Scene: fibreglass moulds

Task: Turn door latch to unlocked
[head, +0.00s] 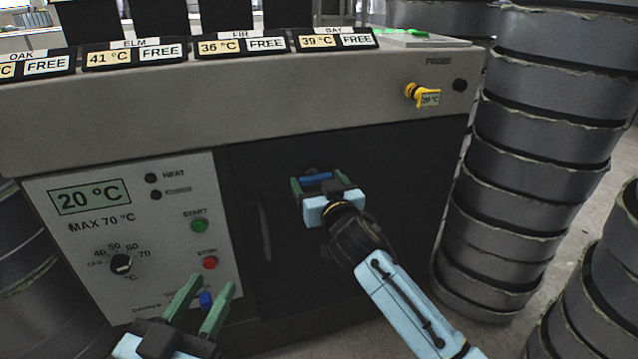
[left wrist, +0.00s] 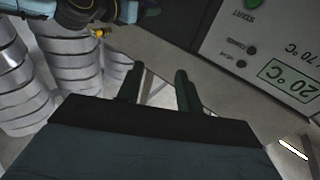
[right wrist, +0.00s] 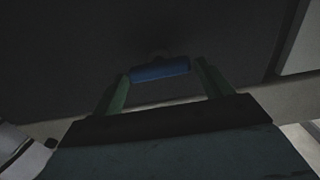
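The dark door (head: 385,155) fills the cabinet front right of the control panel. The blue latch (head: 316,177) sits near the door's top, its bar roughly level. My right gripper (head: 322,187) is at the latch, one finger at each end of the bar. In the right wrist view the blue latch (right wrist: 160,70) spans most of the gap between the fingers of the right gripper (right wrist: 161,68); I cannot tell whether they touch it. My left gripper (head: 209,284) is open and empty, low before the panel; its spread fingers also show in the left wrist view (left wrist: 158,78).
The control panel (head: 160,240) has a 20 °C display, a dial, a green and a red button, and a blue part (head: 206,300) seen between my left fingers. A yellow probe (head: 415,92) sits upper right. Stacked grey moulds (head: 535,145) stand close at right.

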